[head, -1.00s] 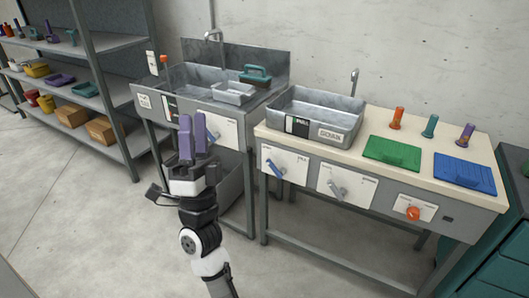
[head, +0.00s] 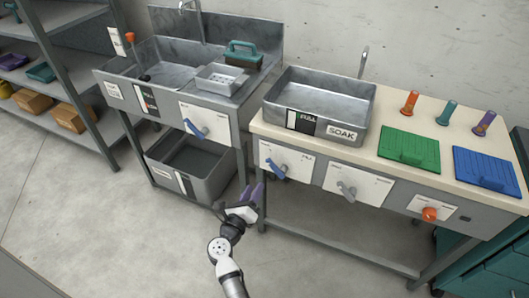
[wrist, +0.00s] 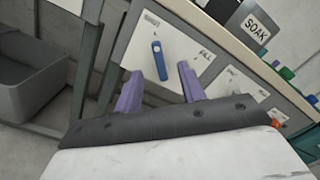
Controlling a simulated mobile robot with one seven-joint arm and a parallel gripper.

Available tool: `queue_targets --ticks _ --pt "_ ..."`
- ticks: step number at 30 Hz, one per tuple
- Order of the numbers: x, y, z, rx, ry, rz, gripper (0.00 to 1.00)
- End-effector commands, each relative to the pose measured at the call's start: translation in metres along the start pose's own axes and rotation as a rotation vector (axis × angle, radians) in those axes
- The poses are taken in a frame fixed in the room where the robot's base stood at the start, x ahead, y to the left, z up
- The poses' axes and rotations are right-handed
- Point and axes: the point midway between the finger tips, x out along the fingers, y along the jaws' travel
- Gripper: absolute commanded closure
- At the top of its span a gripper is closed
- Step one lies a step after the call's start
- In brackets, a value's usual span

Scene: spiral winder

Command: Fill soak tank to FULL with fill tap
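The soak tank (head: 318,102) is a grey metal basin on the bench, labelled SOAK, with a black-and-white gauge (head: 304,121) reading FULL near its top. I cannot tell any water in it. A spout (head: 363,62) stands behind it. The blue lever (head: 272,168) sits on a white panel below the tank; the wrist view shows this lever (wrist: 159,61) with FILL lettered to its right. My gripper (head: 252,195), with purple fingers, is open and empty, below and left of the lever. In the wrist view the fingers (wrist: 160,72) are apart, with the lever ahead, apparently untouched.
A grey lever (head: 347,190) and an orange knob (head: 430,214) sit on panels to the right. A sink unit (head: 160,80) with its own blue lever (head: 197,130) stands left, a grey bin (head: 190,170) under it. The floor in front is clear.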

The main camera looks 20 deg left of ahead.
Motion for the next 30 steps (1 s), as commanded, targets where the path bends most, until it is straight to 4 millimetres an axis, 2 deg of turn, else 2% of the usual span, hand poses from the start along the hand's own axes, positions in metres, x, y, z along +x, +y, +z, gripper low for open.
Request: queue_targets --ticks 3,8,21,27,30 --pt "-0.002 0.004 -0.015 0.012 0.036 0.013 0.6" --pt "0.011 0.004 -0.016 0.015 0.042 0.014 0.6" --pt "0.1 0.005 -0.018 0.015 0.039 0.013 0.6" --pt "0.127 0.006 -0.02 0.014 0.039 0.013 0.6" --pt "0.133 0.007 -0.021 0.014 0.039 0.014 0.6"
